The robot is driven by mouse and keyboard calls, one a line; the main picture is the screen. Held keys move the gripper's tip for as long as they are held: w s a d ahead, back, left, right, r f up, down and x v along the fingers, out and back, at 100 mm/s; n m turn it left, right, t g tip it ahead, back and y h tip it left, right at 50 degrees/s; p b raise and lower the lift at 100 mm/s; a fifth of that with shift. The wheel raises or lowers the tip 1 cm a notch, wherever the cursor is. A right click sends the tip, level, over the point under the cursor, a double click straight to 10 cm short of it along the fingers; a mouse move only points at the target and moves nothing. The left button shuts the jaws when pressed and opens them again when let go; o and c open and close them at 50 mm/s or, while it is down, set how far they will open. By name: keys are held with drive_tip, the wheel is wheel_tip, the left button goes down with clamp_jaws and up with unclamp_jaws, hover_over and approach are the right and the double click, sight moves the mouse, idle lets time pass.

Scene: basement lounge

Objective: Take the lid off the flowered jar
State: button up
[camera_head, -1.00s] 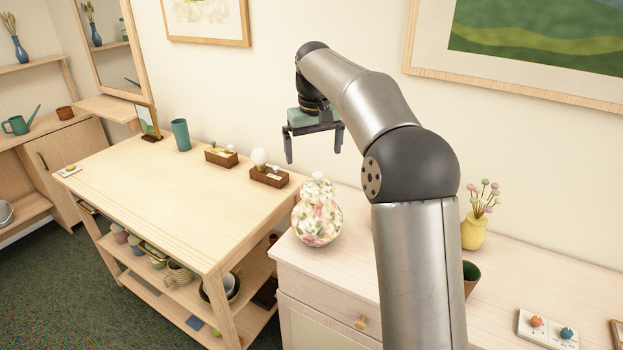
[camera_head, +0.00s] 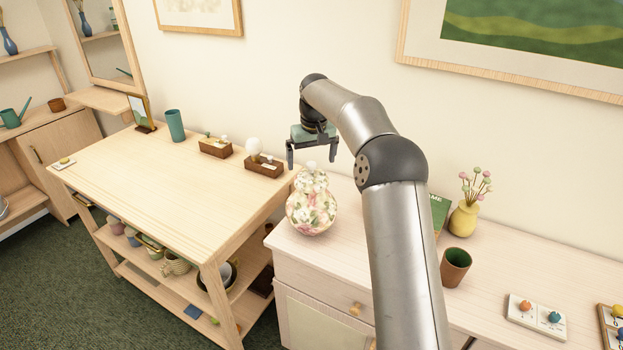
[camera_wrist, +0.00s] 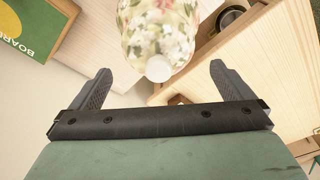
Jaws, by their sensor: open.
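The flowered jar (camera_head: 311,212) is a rounded, gourd-shaped vessel with pink and white flowers. It stands upright on the left end of the pale cabinet top. Its lid (camera_head: 311,177) is flowered too and has a small white knob, which shows in the wrist view (camera_wrist: 158,69). The lid sits on the jar. My gripper (camera_head: 311,162) is open and empty, pointing down, at about the height of the knob in the head view. In the wrist view my gripper (camera_wrist: 159,88) has its fingers apart, with the knob between and slightly beyond the tips. I see no contact.
A pale wooden table (camera_head: 150,185) with small boxes and a teal cup stands left of the cabinet. On the cabinet (camera_head: 400,270), a brown pot (camera_head: 455,266), a yellow vase (camera_head: 463,219) and a knob panel (camera_head: 535,316) stand right of the jar. A framed picture hangs behind.

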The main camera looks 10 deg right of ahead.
sight(312, 174)
drive_tip(key=shift+w+f+p, duration=0.2)
drive_tip(key=shift+f+p, duration=0.2)
drive_tip(key=shift+f, duration=1)
drive_tip(key=shift+w+f+p, duration=0.15)
drive_tip(key=shift+f+p, duration=0.25)
drive_tip(key=shift+f, duration=1)
drive_tip(key=c, duration=1)
